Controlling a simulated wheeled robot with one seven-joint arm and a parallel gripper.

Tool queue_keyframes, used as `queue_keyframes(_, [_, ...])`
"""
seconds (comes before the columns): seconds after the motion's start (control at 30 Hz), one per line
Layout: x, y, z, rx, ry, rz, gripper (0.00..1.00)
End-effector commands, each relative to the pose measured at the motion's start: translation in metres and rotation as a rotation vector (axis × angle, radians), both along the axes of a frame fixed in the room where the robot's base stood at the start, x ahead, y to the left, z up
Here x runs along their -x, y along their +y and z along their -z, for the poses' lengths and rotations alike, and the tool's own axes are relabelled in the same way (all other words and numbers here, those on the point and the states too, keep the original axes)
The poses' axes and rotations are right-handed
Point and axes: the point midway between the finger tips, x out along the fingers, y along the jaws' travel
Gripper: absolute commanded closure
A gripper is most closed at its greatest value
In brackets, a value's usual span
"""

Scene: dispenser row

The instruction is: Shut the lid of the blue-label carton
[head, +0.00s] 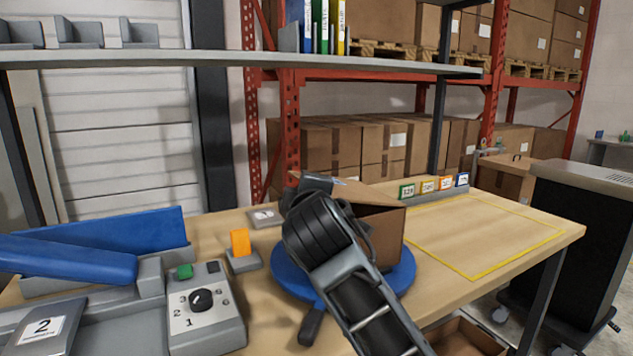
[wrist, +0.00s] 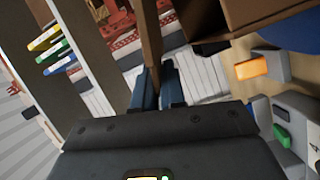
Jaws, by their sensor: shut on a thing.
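A brown carton (head: 388,238) stands on a blue turntable (head: 402,277) on the wooden bench, partly hidden behind my arm. Its lid (head: 368,194) shows as a brown panel over the top; how far it stands open is hard to tell. A small bluish patch shows on the lid near my gripper (head: 318,184). In the wrist view my gripper (wrist: 158,88) is shut on the lid (wrist: 151,35), seen nearly edge-on between the fingers. The carton body (wrist: 262,14) shows at the upper right there.
A control box (head: 205,310) with a dial and an orange block (head: 240,243) stand left of the turntable. Coloured number cards (head: 425,187) line the back edge. A yellow-outlined area (head: 485,236) at right is clear. A shelf (head: 240,58) hangs above.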

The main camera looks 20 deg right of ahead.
Motion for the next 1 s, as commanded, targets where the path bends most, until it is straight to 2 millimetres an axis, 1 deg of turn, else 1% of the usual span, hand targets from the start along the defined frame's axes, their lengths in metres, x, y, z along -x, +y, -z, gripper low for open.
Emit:
queue_keyframes(0.03, [0.000, 0.001, 0.011, 0.024, 0.002, 0.000, 1.00])
queue_keyframes(0.1, [0.000, 0.003, 0.017, 0.055, 0.001, 0.000, 1.00])
queue_keyframes(0.3, [0.000, 0.004, 0.027, 0.114, -0.002, 0.001, 1.00])
queue_keyframes(0.83, [0.000, 0.004, 0.030, 0.134, -0.004, 0.001, 1.00])
queue_keyframes(0.87, [0.000, 0.004, 0.029, 0.134, -0.004, 0.001, 0.87])
queue_keyframes(1.0, [0.000, 0.005, 0.029, 0.134, -0.004, 0.001, 0.74])
